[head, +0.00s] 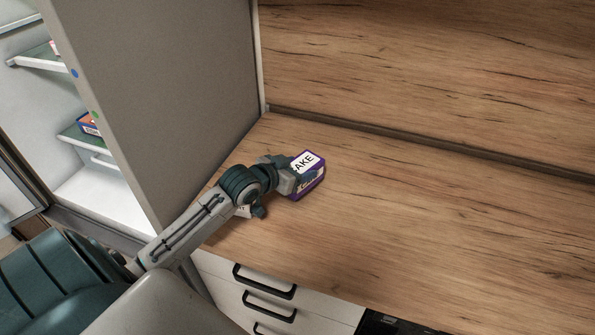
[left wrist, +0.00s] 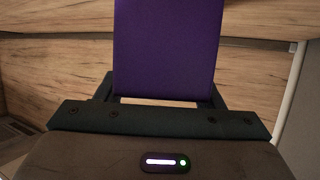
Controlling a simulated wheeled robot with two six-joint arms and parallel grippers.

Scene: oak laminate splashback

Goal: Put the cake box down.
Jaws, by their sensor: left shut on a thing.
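The cake box (head: 313,176) is small and purple with a white label, of which the letters "AKE" show in the head view. My left gripper (head: 298,180) is shut on it, reaching in from the left over the oak counter. In the left wrist view the box's plain purple face (left wrist: 167,50) stands between the fingers (left wrist: 165,95). The gripper hides part of the box's left side. I cannot tell whether the box's underside touches the counter. My right gripper is in neither view.
The oak counter (head: 430,220) is clear to the right of the box, up to the oak splashback (head: 430,60). A tall grey panel (head: 165,90) of the open fridge stands close on the left. White drawers (head: 270,290) with black handles lie below the front edge.

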